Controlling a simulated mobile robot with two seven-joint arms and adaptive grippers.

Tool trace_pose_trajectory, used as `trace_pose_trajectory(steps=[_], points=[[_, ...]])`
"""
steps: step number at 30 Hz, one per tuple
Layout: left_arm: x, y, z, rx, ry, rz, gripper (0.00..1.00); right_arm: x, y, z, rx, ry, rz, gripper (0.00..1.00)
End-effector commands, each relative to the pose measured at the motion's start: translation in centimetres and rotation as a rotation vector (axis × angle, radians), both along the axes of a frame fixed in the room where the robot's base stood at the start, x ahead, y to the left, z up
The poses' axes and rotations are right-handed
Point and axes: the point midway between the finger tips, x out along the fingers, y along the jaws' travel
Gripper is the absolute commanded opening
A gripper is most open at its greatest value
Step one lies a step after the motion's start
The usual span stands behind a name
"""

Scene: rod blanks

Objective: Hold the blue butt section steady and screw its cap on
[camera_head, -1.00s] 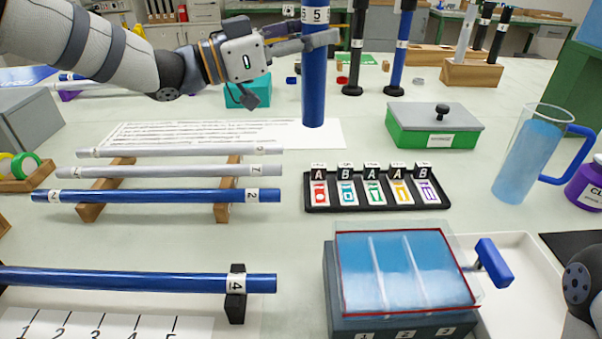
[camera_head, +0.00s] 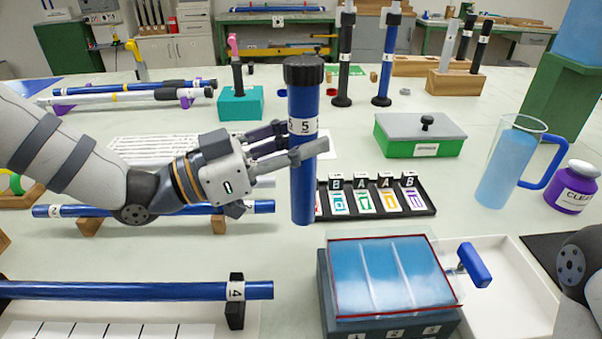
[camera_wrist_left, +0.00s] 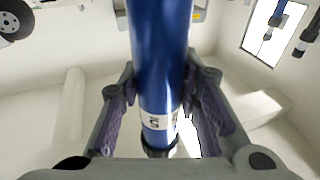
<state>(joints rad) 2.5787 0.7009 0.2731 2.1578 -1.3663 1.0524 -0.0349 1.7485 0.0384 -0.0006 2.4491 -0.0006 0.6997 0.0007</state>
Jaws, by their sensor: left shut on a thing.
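The blue butt section (camera_head: 303,190), labelled 5, stands upright in the air in the head view. A black ribbed cap (camera_head: 304,69) sits straight on its top end; I cannot tell how tight it is. My left gripper (camera_head: 300,146) is shut around the tube just below its middle label. In the left wrist view the blue tube (camera_wrist_left: 160,60) runs between the two fingers (camera_wrist_left: 158,105), with the label and a dark end near the bottom. My right gripper is out of view; only part of my right arm shows at the right edge.
A black card tray (camera_head: 375,213) lies behind the tube. A blue-topped box (camera_head: 322,285) is at front right. Blue rods lie on stands at left, one labelled 4 (camera_head: 130,290). A green box (camera_head: 420,148), a jug (camera_head: 507,165) and a purple jar (camera_head: 573,195) stand at right.

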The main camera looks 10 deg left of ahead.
Motion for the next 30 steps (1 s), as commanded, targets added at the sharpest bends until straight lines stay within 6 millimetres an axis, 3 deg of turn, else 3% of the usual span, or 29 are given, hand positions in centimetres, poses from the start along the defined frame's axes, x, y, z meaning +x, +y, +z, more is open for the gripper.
trace_pose_trajectory(steps=[3, 13, 16, 21, 27, 28, 30], points=[[-0.6, -0.2, -0.8, 0.001, -0.001, -0.001, 0.0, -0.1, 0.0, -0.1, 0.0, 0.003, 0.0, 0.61], [-0.8, -0.2, -1.0, 0.0, -0.002, -0.002, 0.0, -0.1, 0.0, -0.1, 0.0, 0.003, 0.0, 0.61], [-1.5, -0.3, -1.9, -0.002, 0.002, -0.001, 0.0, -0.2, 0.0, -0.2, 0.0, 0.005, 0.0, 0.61], [-1.5, -0.3, -5.0, -0.001, 0.004, -0.001, 0.0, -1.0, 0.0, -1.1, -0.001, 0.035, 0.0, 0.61], [-1.5, -0.3, -4.8, 0.0, -0.004, -0.001, 0.0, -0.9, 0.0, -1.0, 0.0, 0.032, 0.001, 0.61], [-1.5, -0.3, -4.8, 0.001, -0.003, -0.001, 0.33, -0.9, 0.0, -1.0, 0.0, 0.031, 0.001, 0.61], [-1.5, -0.3, -4.8, 0.001, -0.003, -0.001, 0.49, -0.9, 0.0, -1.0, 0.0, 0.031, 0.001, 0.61]])
